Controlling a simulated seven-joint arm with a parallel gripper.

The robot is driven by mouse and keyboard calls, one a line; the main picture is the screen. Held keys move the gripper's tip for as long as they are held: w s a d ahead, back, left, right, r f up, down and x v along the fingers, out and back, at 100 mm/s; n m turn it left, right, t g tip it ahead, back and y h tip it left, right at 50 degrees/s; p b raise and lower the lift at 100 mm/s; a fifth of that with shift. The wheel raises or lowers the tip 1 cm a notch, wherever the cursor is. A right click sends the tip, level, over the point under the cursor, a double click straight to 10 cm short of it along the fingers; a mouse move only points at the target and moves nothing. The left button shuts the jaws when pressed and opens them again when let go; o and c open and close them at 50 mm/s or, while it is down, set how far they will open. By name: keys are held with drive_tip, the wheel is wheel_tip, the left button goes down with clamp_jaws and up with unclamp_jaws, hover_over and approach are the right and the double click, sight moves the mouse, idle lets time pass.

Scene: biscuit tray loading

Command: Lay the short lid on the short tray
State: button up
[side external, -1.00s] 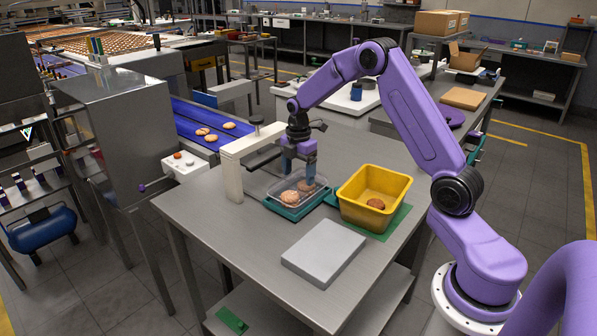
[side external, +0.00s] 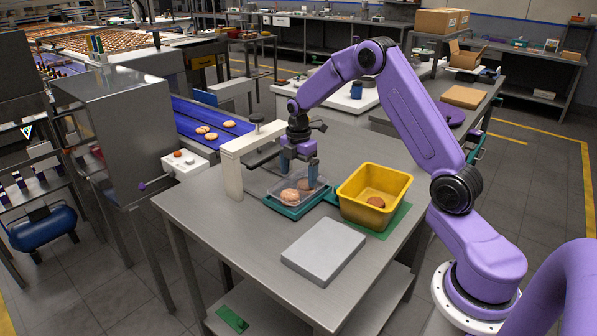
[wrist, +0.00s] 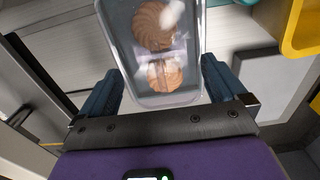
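The short tray (side external: 292,203) stands on the steel table under my gripper, with a teal base and two biscuits (side external: 290,195) inside. A clear sheet that looks like the short lid (wrist: 178,98) covers the biscuits in the wrist view, with white glare on it. I cannot tell whether it sits flush on the rim all round. My gripper (side external: 299,166) is low over the tray's far end. Its two blue fingers (wrist: 160,85) stand apart, one on each side of the lid's near end, with slight gaps visible in the wrist view.
A yellow bin (side external: 358,214) with a biscuit in it stands on a green mat (side external: 398,218) close right of the tray. A cream bracket (side external: 232,178) stands close left. A flat grey block (side external: 323,250) lies in front. The front left of the table is clear.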

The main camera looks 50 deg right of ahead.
wheel_tip(320, 180, up, 17)
drive_tip(key=shift+r, duration=0.2)
idle(0.6)
idle(0.3)
drive_tip(key=s+a+f+m, duration=0.2)
drive_tip(key=s+a, duration=1.4)
drive_tip(key=a, duration=0.3)
drive_tip(key=s+f+m, duration=0.1)
drive_tip(key=s+f, duration=0.1)
drive_tip(key=s, duration=0.8)
drive_tip(key=s+f+m, duration=0.2)
drive_tip(key=s+f, duration=0.1)
drive_tip(key=s, duration=0.7)
drive_tip(key=shift+s, duration=0.25)
